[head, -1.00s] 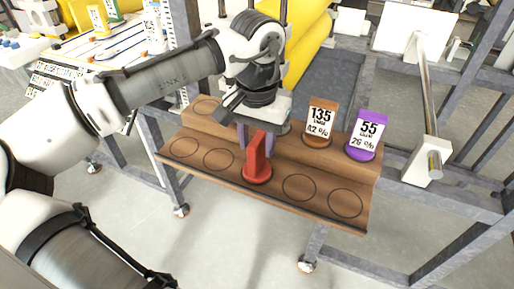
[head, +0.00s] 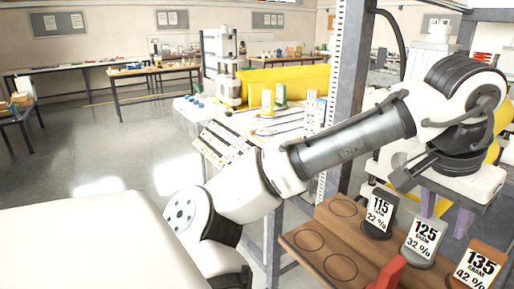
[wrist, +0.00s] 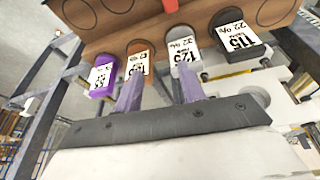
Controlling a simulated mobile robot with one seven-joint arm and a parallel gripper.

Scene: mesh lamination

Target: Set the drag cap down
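No cap is visibly labelled drag. A red cap (head: 388,274) stands in the front row of a brown wooden two-step rack (head: 304,266); only part of it shows in the head view. In the back row stand a black 115 cap (head: 379,212), a grey 125 cap (head: 424,238) and a brown 135 cap (head: 480,266). A purple 55 cap (wrist: 102,78) shows in the wrist view. My gripper (wrist: 160,78) has its purple fingers apart, with nothing seen held between them. In the head view my gripper (head: 446,222) is close behind the grey and brown caps.
Empty ringed places show at the rack's left end. A bench with tools (head: 262,125) stands behind my arm. A grey upright post (head: 349,75) rises near my forearm. Machine frame bars surround the rack. Open floor lies at left.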

